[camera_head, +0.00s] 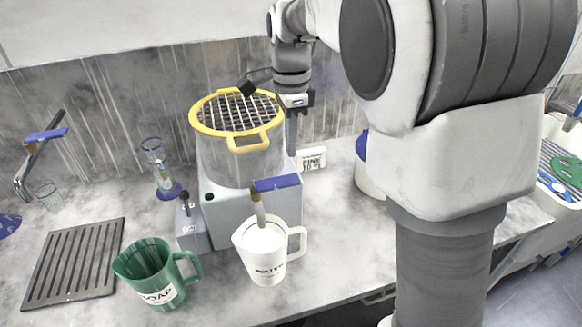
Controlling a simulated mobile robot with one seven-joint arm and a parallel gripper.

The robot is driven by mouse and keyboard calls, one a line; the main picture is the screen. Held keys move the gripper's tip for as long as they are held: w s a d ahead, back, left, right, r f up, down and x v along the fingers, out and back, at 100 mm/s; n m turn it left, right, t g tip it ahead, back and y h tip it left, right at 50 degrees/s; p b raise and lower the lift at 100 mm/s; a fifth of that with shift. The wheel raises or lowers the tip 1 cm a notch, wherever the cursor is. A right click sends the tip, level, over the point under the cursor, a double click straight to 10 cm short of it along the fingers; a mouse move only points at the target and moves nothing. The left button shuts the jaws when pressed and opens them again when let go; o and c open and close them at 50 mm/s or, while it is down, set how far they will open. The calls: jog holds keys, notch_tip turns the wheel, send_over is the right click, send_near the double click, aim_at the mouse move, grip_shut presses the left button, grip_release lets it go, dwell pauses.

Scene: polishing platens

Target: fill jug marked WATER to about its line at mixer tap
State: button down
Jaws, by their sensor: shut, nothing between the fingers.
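The white jug marked WATER (267,262) stands upright on the worktop at the front middle, its handle to the right. A tap with a blue lever (278,183) stands just behind it, its short spout (257,206) reaching down over the jug's mouth. I cannot tell if water runs, and the line and level inside the jug are not readable. My gripper (291,150) is shut and empty, pointing down behind the blue lever and to the right of the yellow-rimmed pot. It appears apart from the jug.
A green SOAP jug (158,289) stands left of the white jug. A yellow-rimmed pot (262,165) sits on a grey box (236,215). A slatted drain (72,262), another blue-levered tap (33,150) and glassware (161,170) are left. A sign (312,158) stands behind.

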aim_at(294, 177)
notch_tip(294, 177, down, 7)
jog(key=shift+r, duration=0.2)
jog(key=shift+d, duration=0.1)
jog(key=shift+d+f+y, duration=0.35)
jog(key=shift+f+y, duration=0.45)
jog(key=shift+y, duration=0.1)
jog(key=shift+w+f+g+y+b, duration=0.1)
jog(key=shift+f+g+y+b, duration=0.25)
jog(key=shift+f+y, duration=0.45)
jog(key=shift+r, duration=0.15)
